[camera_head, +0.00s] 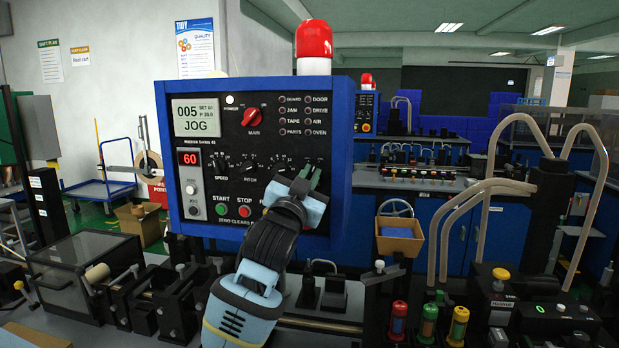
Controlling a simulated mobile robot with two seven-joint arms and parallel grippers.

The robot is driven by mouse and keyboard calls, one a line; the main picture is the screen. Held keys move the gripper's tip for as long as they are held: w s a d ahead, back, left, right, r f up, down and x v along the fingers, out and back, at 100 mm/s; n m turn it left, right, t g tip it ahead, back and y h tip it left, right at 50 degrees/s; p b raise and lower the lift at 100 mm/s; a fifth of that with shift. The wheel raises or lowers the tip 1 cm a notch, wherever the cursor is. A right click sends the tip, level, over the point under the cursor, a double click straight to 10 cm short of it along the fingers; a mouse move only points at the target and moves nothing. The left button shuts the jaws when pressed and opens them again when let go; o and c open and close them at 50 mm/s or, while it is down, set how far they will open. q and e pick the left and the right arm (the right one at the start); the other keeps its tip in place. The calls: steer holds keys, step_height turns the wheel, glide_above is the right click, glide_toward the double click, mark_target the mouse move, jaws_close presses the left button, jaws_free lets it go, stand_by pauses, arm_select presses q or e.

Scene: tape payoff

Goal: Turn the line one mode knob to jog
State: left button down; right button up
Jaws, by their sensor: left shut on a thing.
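The line one control panel (240,125) is a blue box with a black face, facing me in the middle of the view. Its display (196,117) reads 005 and JOG in large letters. My left gripper (307,181) reaches up to the lower right of the panel face. The speed knob (219,163) and pitch knob (248,163) show left of the gripper. My right gripper is not in view.
The red main switch (252,120) sits above the knobs. The green start button (222,208) and red stop button (245,210) lie just left of my left wrist. A red beacon (314,40) tops the panel. Curved hoses (468,225) stand at the right.

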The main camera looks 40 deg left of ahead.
arm_select(q)
steer(key=shift+r+m+h, duration=0.1)
steer(key=shift+m+h, duration=0.3)
steer(key=shift+m, duration=0.9)
steer(key=c, duration=1.5)
jaws_free()
steer(key=shift+w+a, duration=0.1)
steer(key=v, duration=0.8)
steer(key=shift+b, duration=0.35)
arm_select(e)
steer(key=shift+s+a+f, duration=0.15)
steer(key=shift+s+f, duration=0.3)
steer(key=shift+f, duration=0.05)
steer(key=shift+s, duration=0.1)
